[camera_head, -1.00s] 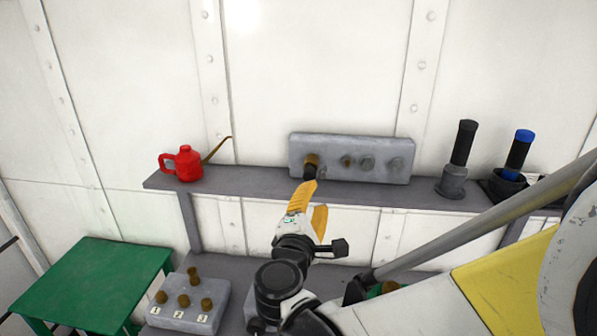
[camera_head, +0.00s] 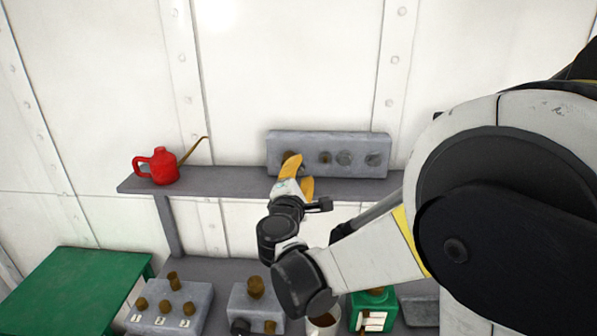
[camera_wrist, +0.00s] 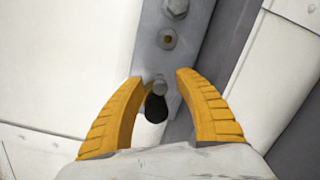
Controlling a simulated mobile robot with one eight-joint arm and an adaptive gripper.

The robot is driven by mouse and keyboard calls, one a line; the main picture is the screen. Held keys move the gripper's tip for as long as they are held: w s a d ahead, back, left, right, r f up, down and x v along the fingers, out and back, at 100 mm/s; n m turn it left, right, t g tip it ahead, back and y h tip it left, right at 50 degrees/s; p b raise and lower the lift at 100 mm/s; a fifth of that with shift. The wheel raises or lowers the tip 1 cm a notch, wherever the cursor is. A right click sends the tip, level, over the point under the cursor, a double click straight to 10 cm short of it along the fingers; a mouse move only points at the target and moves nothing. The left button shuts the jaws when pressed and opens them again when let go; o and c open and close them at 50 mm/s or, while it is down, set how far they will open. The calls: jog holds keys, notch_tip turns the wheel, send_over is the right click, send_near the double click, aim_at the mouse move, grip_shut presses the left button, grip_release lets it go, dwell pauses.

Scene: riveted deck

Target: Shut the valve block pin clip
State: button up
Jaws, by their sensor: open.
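The grey valve block (camera_head: 350,140) stands on the shelf, with a row of round fittings along its face. In the wrist view the block (camera_wrist: 147,50) runs up from between my fingers. A small silver pin end (camera_wrist: 159,87) with a black-tipped part (camera_wrist: 156,108) sits there, with a bit of brass beside it; I take this for the pin clip, but cannot tell its position. My gripper (camera_head: 299,172) is at the block's left end. Its yellow fingers are open around the clip in the wrist view (camera_wrist: 158,80), with gaps on both sides. In the head view they partly hide the left fitting.
A red oil can (camera_head: 160,166) stands on the shelf (camera_head: 225,182) to the left. Below are a numbered block (camera_head: 165,318) with brass knobs, another knobbed block (camera_head: 243,296), a green box (camera_head: 373,305) and a green table (camera_head: 75,285). My arm hides the right side.

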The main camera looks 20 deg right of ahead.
grip_shut()
jog(key=m, duration=0.3)
jog(key=shift+m, duration=0.3)
grip_release()
jog(key=v, duration=1.2)
jog(key=shift+r, duration=0.3)
